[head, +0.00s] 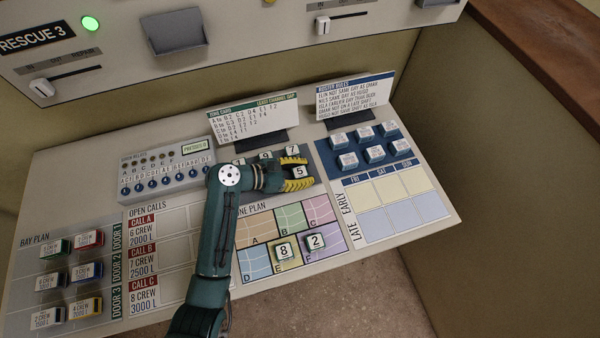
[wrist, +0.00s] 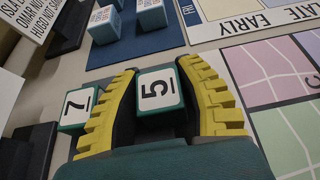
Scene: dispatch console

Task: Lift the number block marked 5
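The number block marked 5 (head: 299,172) is a teal block with a white face, at the right of the console's middle. In the wrist view the block marked 5 (wrist: 157,91) sits between the yellow fingers, which lie close against two opposite sides. My gripper (head: 296,173) is shut on it; it also shows in the wrist view (wrist: 158,68). I cannot tell whether the block's underside touches the console. The block marked 7 (head: 292,150) stands just behind it, and in the wrist view it (wrist: 77,108) is left of the left finger.
Blocks 8 (head: 285,249) and 2 (head: 315,241) lie on the zone plan in front. Several blue-and-white blocks (head: 374,153) stand on a blue pad at right. Sign cards (head: 252,121) stand behind. Another number block (head: 265,156) is partly hidden by my gripper.

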